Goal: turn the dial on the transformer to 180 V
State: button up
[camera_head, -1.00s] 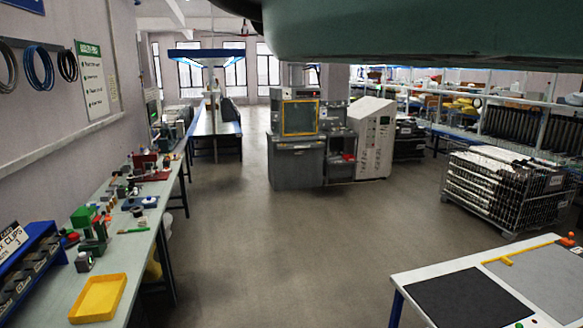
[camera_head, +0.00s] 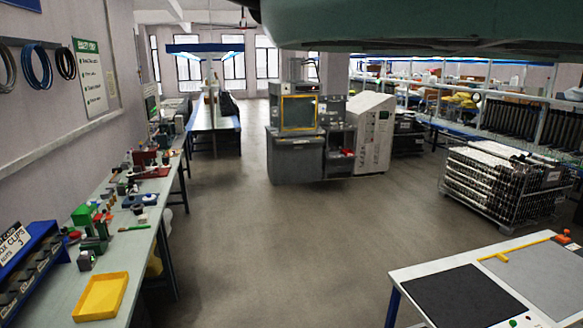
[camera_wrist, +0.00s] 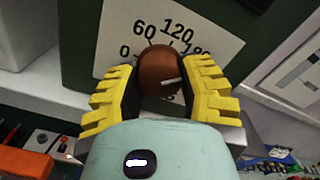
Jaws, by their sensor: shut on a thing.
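In the wrist view, a round brown dial knob (camera_wrist: 161,70) sits in front of a white scale plate (camera_wrist: 215,25) on a dark green box, the transformer (camera_wrist: 262,35). The plate reads 0, 60, 120 and a partly hidden 180. A light pointer line on the knob points right, roughly toward the 180 side; its exact reading is unclear. My gripper (camera_wrist: 160,82) has its yellow-backed fingers on both sides of the knob and is shut on it. The fingers hide the lower part of the scale. I cannot make out the dial in the head view.
A white ledge (camera_wrist: 45,95) lies below the transformer, with an orange item (camera_wrist: 25,163) at lower left. In the head view, a cluttered bench (camera_head: 120,262) runs along the left wall, with a yellow tray (camera_head: 101,297). The middle floor is open.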

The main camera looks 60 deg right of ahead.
jog(key=shift+d+f, duration=0.15)
jog(key=o, duration=1.2)
jog(key=v, duration=1.1)
jog(key=shift+s+d, duration=0.25)
jog(key=shift+s, duration=0.1)
